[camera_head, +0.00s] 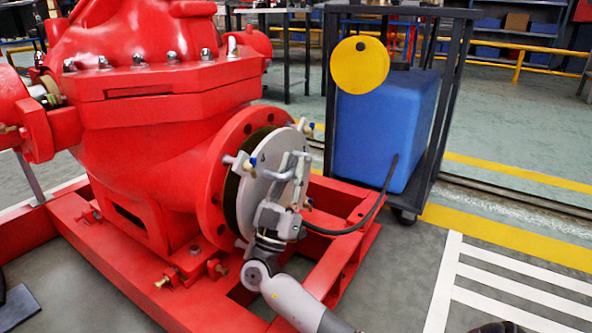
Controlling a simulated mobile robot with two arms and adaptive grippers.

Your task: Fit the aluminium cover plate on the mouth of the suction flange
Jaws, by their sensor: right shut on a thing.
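The suction flange (218,150) is the red bolt-holed ring on the side of the red pump, facing right. The round grey aluminium cover plate (262,160) stands upright in front of the flange mouth, roughly in line with it. A dark band shows between plate and flange at the left edge; I cannot tell whether they touch. My right gripper (288,178) is shut on the outer face of the plate, at a handle-like part that the fingers partly hide. My left gripper is out of view.
The red base frame (335,240) runs below the flange. A blue tank (380,130) stands in a dark wheeled frame to the right, with a yellow disc (359,65) on it. A black hose (350,230) runs from the tank toward the plate. Open floor lies at the lower right.

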